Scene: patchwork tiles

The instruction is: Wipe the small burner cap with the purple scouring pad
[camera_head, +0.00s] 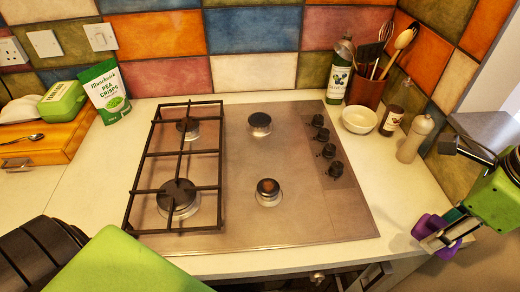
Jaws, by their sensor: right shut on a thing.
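The purple scouring pad (427,228) is at the right edge of the counter. My right gripper (440,238) is shut on it, holding it out to the right of the hob. The front right burner (268,188) has a small dark cap with a brownish-orange patch on top. The back right burner (260,120) has a small dark cap of similar size. Neither of these has a grate over it, and the right gripper is well to the right of both. My left arm shows at the lower left, but its fingers are not in view.
A black grate (180,153) covers the hob's left burners. Several knobs (329,151) line its right side. A pepper mill (415,138), brown jar (391,120), white bowl (359,119), green bottle (340,70) and utensil pot (366,91) stand behind right. The front right counter is clear.

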